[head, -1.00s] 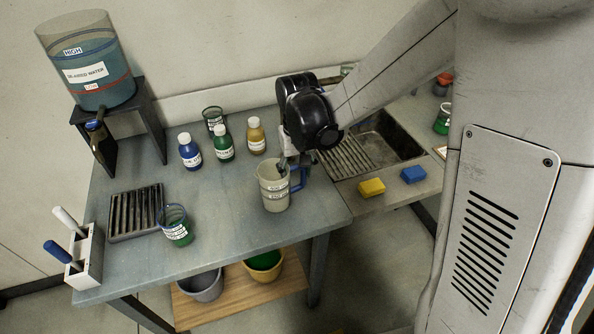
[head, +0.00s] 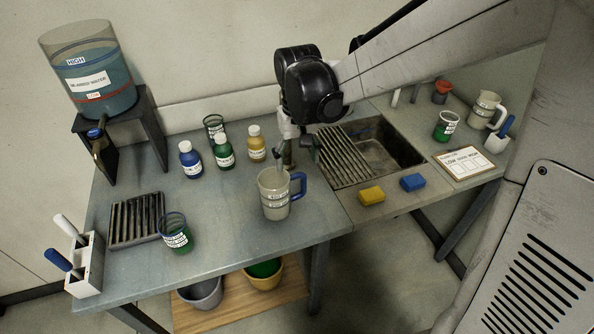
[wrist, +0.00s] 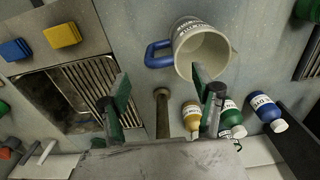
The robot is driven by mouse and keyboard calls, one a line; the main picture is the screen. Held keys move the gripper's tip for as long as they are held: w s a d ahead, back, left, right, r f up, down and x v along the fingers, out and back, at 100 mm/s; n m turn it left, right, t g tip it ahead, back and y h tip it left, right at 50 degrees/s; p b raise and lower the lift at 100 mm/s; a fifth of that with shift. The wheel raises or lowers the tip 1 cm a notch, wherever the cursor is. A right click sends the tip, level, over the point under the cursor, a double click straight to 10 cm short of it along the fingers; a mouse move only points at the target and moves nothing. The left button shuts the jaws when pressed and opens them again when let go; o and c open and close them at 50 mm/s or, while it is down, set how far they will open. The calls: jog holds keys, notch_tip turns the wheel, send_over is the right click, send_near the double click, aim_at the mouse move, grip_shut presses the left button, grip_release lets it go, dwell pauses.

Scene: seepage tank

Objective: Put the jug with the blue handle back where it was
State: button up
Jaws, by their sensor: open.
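The jug with the blue handle (head: 273,198) is a beige, labelled jug standing upright near the front right of the grey bench, its blue handle pointing right. In the wrist view the jug (wrist: 203,48) is empty as far as I see, with its handle at left. My gripper (head: 297,156) is behind the jug in the head view, open and empty. In the wrist view its green-padded fingers (wrist: 160,88) are apart with nothing between them; the right fingertip overlaps the jug's rim in the picture, but the handle is clear of both.
Blue, green and yellow bottles (head: 224,155) stand left of my gripper. A sink with a grating (head: 343,160) and yellow and blue sponges (head: 371,195) lie right. A second beige jug (head: 483,110) stands far right. A beaker of green liquid (head: 176,237) sits front left by a drain rack (head: 136,220).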

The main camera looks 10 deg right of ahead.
notch_tip(320, 180, up, 4)
jog(key=shift+f, duration=0.15)
jog(key=s+d+r+m+t, duration=0.1)
jog(key=s+d+r+t, duration=0.2)
jog(key=s, duration=0.6)
jog(key=s+d+r+t, duration=0.3)
jog(key=s+d, duration=0.3)
jog(key=s, duration=0.3)
jog(key=shift+d+m+t, duration=0.2)
jog(key=shift+m+t, duration=0.2)
jog(key=shift+t, duration=0.1)
jog(key=shift+f+b, duration=0.9)
jog(key=shift+f, duration=0.05)
